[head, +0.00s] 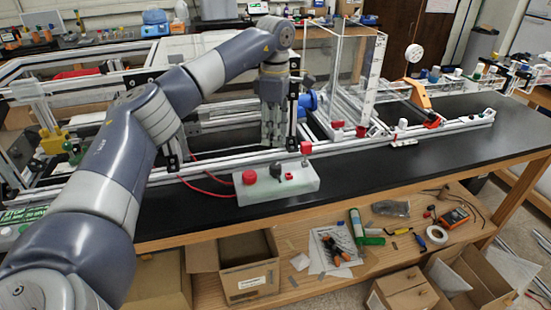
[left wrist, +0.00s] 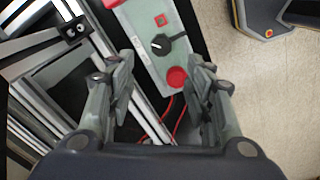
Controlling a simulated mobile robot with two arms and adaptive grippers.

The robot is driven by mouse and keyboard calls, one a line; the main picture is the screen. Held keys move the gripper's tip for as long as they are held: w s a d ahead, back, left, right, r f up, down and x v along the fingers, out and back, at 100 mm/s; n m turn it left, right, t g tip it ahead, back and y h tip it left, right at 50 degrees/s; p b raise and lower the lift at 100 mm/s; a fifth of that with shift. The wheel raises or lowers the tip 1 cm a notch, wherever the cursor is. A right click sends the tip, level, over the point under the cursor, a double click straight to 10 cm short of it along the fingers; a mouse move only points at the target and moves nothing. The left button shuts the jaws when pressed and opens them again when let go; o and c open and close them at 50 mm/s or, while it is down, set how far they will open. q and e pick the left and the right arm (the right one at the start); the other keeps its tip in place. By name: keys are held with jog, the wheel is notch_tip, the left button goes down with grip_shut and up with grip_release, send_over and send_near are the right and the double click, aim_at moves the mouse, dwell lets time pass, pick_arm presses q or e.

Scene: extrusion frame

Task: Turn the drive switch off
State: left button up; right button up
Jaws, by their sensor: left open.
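A pale control box (head: 300,184) sits at the front edge of the black bench. It carries a round red button (head: 250,177), a black rotary knob (head: 276,170) and a small red square switch (left wrist: 161,20). No readable label shows which one is the drive switch. In the left wrist view the black knob (left wrist: 160,44) has its lever towards the right, and the red button (left wrist: 177,78) is nearer me. My left gripper (head: 272,142) points down just behind the box, apart from it. In the left wrist view its open, empty fingers (left wrist: 162,72) frame the box. My right gripper is out of view.
Aluminium extrusion rails (head: 350,142) run along the bench behind the box. A clear-walled tank (head: 335,75) stands behind them. Red cables (head: 205,185) come out at the box's left. Bare black bench (head: 400,158) lies to the right. A lower wooden shelf holds boxes and tools.

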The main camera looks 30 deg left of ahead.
aim_at(275, 165)
pick_arm(q)
notch_tip(275, 165, down, 10)
jog(key=shift+d+f+p, duration=0.1)
jog(key=shift+f+p, duration=0.05)
jog(key=shift+p, duration=0.8)
jog(key=shift+c, duration=0.4)
jog(key=c, duration=1)
